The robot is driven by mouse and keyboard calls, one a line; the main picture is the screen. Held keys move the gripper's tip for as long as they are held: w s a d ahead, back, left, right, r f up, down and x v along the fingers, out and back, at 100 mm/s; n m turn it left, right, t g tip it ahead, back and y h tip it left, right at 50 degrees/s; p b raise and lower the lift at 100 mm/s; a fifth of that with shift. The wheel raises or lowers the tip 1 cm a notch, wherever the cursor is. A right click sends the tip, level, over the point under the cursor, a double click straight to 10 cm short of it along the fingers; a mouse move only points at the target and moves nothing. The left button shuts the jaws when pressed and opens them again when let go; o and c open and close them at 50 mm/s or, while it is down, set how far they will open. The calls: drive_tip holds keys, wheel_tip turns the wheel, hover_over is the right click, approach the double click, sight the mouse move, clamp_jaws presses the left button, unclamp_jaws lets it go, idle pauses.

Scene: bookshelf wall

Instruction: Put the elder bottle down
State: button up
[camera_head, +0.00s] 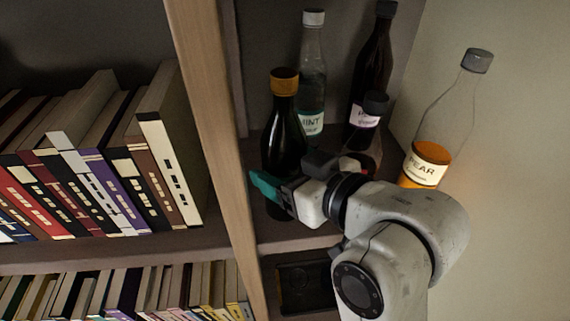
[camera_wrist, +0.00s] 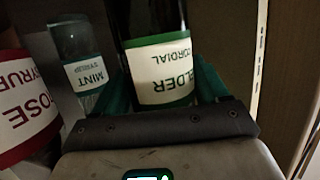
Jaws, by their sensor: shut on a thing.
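The elder bottle (camera_head: 284,127) is dark with an orange cap and stands upright in the right-hand shelf bay. Its white and green label reads ELDER CORDIAL, upside down, in the wrist view (camera_wrist: 165,70). My gripper (camera_head: 277,190) has teal fingers and is shut on the bottle's lower body; the fingers also show on both sides of it in the wrist view (camera_wrist: 163,88). The bottle's base is partly hidden by the gripper, and I cannot tell whether it touches the shelf board (camera_head: 290,236).
A clear mint bottle (camera_head: 313,75) stands behind the elder bottle. Dark bottles (camera_head: 374,55) and an orange-filled pear bottle (camera_head: 428,160) stand to the right. A rose syrup bottle (camera_wrist: 28,105) shows in the wrist view. A wooden upright (camera_head: 205,120) stands left, with books (camera_head: 95,165) beyond.

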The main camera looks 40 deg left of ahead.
drive_tip(key=o, duration=1.8)
drive_tip(key=shift+c, duration=0.2)
drive_tip(key=shift+r, duration=0.2)
drive_tip(key=shift+d, duration=0.35)
drive_tip(key=b+v, duration=0.1)
drive_tip(key=v, duration=1)
drive_tip(key=shift+b, duration=0.3)
drive_tip(key=shift+d, duration=0.2)
